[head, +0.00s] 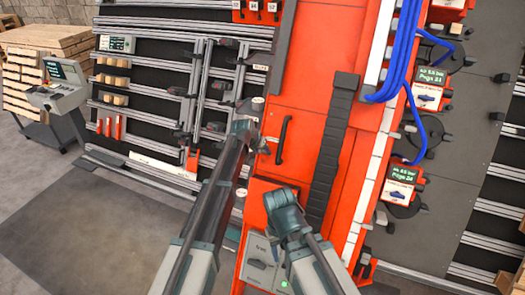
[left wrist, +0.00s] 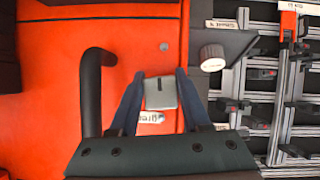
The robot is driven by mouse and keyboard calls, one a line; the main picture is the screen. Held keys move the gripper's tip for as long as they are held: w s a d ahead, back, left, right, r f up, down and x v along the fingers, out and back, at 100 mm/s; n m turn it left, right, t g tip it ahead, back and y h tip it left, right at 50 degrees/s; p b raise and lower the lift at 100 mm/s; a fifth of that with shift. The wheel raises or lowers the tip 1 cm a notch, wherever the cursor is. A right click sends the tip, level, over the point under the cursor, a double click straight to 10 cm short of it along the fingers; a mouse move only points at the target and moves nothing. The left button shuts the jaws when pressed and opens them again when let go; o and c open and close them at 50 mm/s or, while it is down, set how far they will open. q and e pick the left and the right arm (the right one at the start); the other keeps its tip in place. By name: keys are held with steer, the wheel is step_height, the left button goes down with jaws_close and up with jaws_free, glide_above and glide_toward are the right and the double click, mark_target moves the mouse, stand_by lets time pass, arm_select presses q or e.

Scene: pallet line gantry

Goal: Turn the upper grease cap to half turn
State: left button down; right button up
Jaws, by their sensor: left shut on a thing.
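A light grey cap (left wrist: 160,93) with a dark slot mark shows in the left wrist view, between the fingers of my left gripper (left wrist: 160,76). The gripper is shut on it. A small label, partly covered, lies beside the cap on the orange panel (left wrist: 45,60). In the head view my left gripper (head: 251,112) is at the left edge of the orange cabinet and hides the cap. Whether this is the upper cap I cannot tell.
A black bar handle (head: 282,139) stands out from the panel close to the gripper. A pale round knob (left wrist: 212,57) sits nearby in the left wrist view. Metal rails (head: 205,95) fill the left. Blue hoses (head: 397,60) hang at the right. A console (head: 60,90) stands far left.

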arm_select(q)
steer(key=shift+s+m, duration=0.15)
steer(key=shift+m, duration=0.35)
steer(key=shift+y, duration=0.3)
steer(key=shift+c, duration=1.8)
jaws_free()
steer(key=shift+r, duration=0.1)
steer(key=p+v, duration=1.1)
steer(key=v, duration=0.2)
steer(key=shift+s+r+p, duration=0.2)
steer(key=shift+s+p, duration=0.1)
